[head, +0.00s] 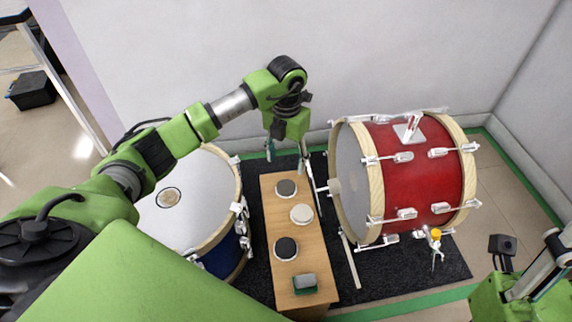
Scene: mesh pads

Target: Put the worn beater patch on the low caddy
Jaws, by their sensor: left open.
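A round, brownish, worn-looking patch (168,197) lies on the white head of the blue drum at left; it may be the worn beater patch. The low caddy appears to be the narrow wooden-topped stand (263,215) between the two drums. On it lie a dark round pad (286,188), a pale round pad (302,213), another dark round pad (286,248) and a grey block on a green base (305,283). My left gripper (287,150) is open above the far end of the stand, pointing down, with nothing seen between its fingers. My right gripper does not show.
A red bass drum (415,175) lies on its side at right, its metal hardware close to the stand. The blue drum (222,262) stands at left, partly hidden by my arm. A dark mat (390,282) lies beneath. Pale walls close the back and right.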

